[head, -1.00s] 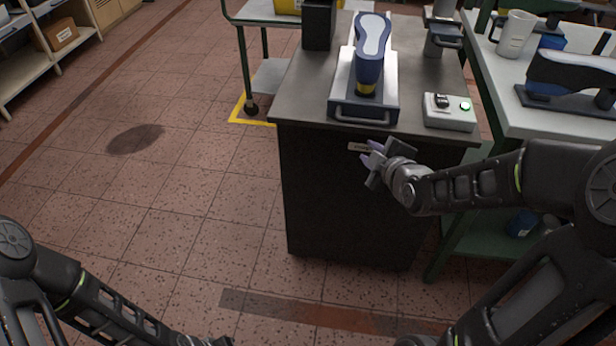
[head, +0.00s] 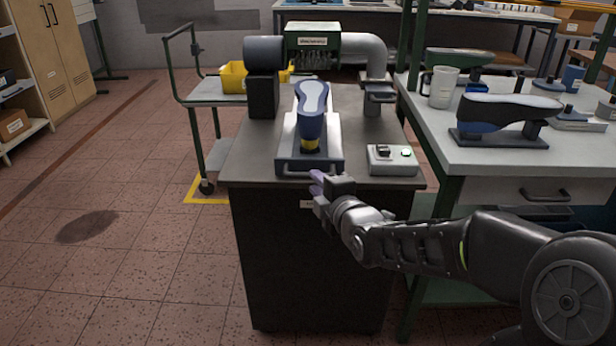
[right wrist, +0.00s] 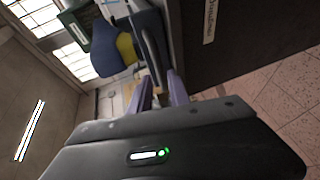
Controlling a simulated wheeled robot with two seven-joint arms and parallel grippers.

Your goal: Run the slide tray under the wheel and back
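The slide tray (head: 287,150) is a grey metal plate on the cabinet top with a dark bar handle (head: 296,171) at its front. A blue shoe last (head: 311,112) with a pale sole and a yellow band stands on it. The bristly wheel (head: 316,62) sits under a green hood behind the tray, partly hidden. My left gripper is out of view.
A dark cylinder (head: 264,52) stands left of the hood. A bench (head: 520,160) with another last is at the right. Open floor lies left.

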